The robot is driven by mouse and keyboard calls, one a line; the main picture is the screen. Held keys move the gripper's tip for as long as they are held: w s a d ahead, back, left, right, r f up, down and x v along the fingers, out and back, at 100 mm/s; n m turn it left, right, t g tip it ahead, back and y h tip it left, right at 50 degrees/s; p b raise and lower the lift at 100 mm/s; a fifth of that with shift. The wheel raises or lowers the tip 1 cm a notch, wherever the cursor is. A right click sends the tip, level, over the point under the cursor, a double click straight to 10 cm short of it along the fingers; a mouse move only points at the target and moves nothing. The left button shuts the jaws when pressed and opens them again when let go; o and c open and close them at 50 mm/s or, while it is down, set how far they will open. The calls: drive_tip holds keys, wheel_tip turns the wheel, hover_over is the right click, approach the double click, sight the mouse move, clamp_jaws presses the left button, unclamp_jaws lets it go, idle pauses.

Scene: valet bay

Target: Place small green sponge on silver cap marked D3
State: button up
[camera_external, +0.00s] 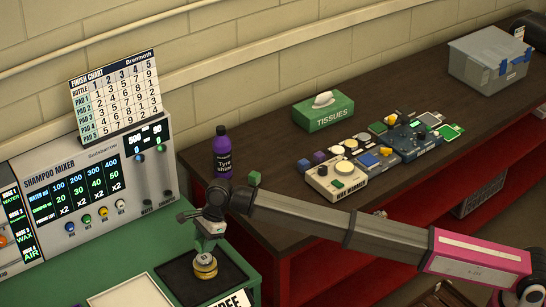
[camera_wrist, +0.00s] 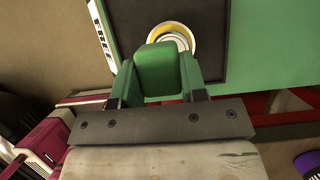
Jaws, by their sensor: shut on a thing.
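My gripper (camera_external: 207,240) points down over the dark tray at the front of the green counter. It is shut on a green block, the small green sponge (camera_wrist: 160,68), which shows between the fingers in the wrist view. A round yellow-and-silver cap (camera_external: 205,267) stands on the tray, just below the gripper. In the wrist view the cap (camera_wrist: 181,33) shows just beyond the sponge, which hides part of it. No D3 mark is readable. I cannot tell whether sponge and cap touch.
The dark tray (camera_external: 232,274) has bare room around the cap. A shampoo mixer (camera_external: 75,195) stands behind it. On the brown bench are a purple bottle (camera_external: 222,155), another small green block (camera_external: 254,178), a tissue box (camera_external: 323,112) and a grey bin (camera_external: 485,62).

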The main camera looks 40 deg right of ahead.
sight(202, 262)
drive_tip(key=shift+w+d+f, duration=0.15)
drive_tip(key=shift+w+f, duration=0.2)
drive_tip(key=shift+w, duration=0.15)
drive_tip(key=shift+f, duration=2)
drive_tip(key=o, duration=0.9)
drive_tip(key=shift+f, duration=0.1)
drive_tip(key=v, duration=1.2)
